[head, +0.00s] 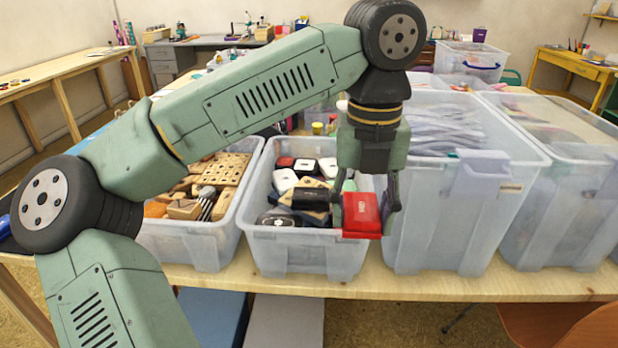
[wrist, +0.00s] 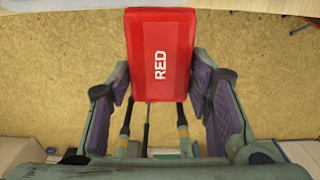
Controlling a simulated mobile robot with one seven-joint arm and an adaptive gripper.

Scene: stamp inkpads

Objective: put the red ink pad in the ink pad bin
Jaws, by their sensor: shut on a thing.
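The red ink pad (head: 361,216) is a flat red block, and the wrist view shows "RED" printed on it in white (wrist: 160,50). My gripper (head: 368,208) is shut on it and points down. In the wrist view the pad sits between the two fingers (wrist: 162,78). In the head view the pad hangs in front of the right front corner of a clear plastic bin (head: 300,254) that holds several ink pads and stamps in black, white and red. The gripper and pad hide part of that bin's right side.
A clear bin of wooden blocks (head: 190,246) stands to the left. Larger clear bins (head: 440,230) stand close on the right. All rest on a wooden table (head: 440,289). The wrist view shows tan floor (wrist: 60,60) beneath the pad.

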